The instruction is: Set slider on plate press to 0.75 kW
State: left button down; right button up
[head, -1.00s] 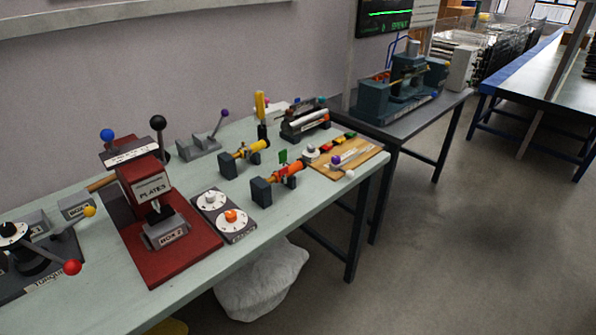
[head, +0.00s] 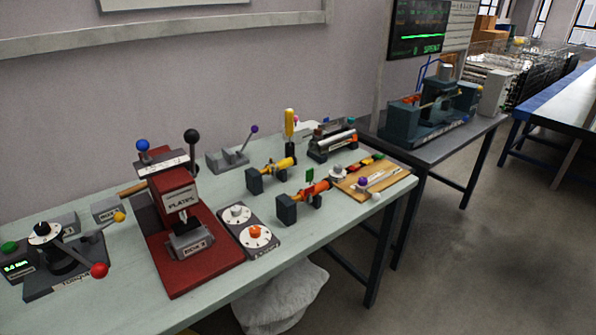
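The plate press (head: 182,200) is a red machine with a "PLATES" label, standing on a red base (head: 195,268) on the pale green bench. A blue ball knob (head: 142,145) and a black ball knob (head: 192,135) stand up at its top, by a white marked strip (head: 162,164). A wooden handle (head: 133,189) sticks out at its left. A grey block (head: 190,241) with a small label sits at its front. I cannot tell which part is the slider, and the strip's marks are too small to read. Neither gripper shows.
A panel with two white dials (head: 248,230) lies right of the press. A dark turning device (head: 62,258) with a red ball lever stands left. Orange and yellow tube parts (head: 303,195) and a wooden board (head: 372,183) lie further right. Open floor is in front.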

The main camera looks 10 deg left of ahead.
aim_at(143, 145)
jog(key=k+j+u, duration=0.1)
jog(key=u, duration=1.05)
